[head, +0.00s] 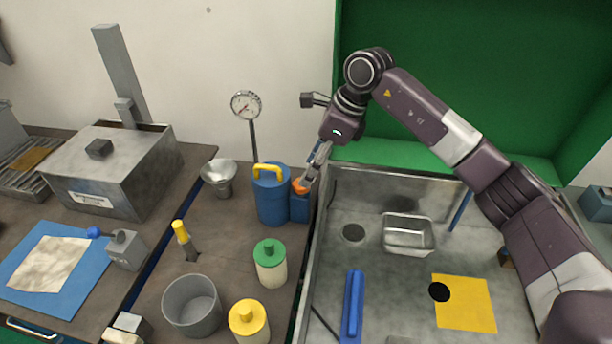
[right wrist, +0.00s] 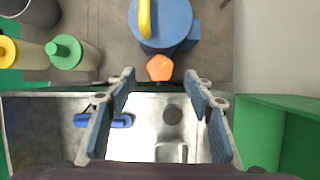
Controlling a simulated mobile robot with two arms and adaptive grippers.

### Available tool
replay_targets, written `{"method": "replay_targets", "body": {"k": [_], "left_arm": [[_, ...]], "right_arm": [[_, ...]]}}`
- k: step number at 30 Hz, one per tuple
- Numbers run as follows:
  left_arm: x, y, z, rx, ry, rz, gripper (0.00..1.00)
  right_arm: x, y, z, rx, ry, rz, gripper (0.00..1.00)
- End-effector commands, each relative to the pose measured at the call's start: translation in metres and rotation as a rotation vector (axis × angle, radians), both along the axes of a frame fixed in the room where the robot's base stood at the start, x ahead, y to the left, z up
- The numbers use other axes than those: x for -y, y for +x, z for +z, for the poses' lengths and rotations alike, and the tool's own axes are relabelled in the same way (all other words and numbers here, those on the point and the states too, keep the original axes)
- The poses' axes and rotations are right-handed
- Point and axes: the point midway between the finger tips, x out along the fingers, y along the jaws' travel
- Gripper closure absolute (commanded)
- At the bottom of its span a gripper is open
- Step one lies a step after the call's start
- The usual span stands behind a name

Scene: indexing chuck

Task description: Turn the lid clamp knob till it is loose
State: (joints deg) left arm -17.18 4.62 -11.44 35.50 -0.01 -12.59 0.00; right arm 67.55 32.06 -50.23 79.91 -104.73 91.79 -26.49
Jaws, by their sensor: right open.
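The lid clamp knob is an orange faceted knob (head: 301,186) on top of a small blue block beside the blue canister (head: 271,203). The canister has a yellow handle on its lid. My right gripper (head: 311,175) reaches down to the knob from above, its fingers partly overlapping the knob in the head view. In the right wrist view the gripper (right wrist: 159,76) is open, and the orange knob (right wrist: 160,68) shows between its two fingertips with space on both sides. I cannot tell whether the fingers are level with the knob. My left gripper is not in view.
A dial gauge on a post (head: 246,105) stands behind the canister. A green-lidded jar (head: 270,265) and a grey pot (head: 191,306) stand in front. The metal sink (head: 385,180), holding a small steel tray (head: 408,236), lies right. A metal funnel (head: 219,178) stands left.

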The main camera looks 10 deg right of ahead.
Motion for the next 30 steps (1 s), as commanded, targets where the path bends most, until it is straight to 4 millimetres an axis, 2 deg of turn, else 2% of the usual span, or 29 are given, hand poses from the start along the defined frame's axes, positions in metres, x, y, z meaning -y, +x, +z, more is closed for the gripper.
{"method": "replay_targets", "body": {"k": [3, 9, 20, 30], "left_arm": [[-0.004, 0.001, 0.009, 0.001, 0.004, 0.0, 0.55], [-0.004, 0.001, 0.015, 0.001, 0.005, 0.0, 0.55], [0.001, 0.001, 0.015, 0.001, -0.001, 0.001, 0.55], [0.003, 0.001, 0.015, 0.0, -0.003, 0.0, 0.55]], "right_arm": [[-0.008, 0.002, -0.017, -0.004, 0.001, 0.0, 0.52], [-0.015, 0.007, -0.039, -0.004, 0.002, -0.002, 0.52], [-0.017, 0.008, -0.045, -0.002, 0.001, -0.002, 0.53], [-0.017, 0.008, -0.045, -0.002, 0.001, -0.002, 0.9]]}}
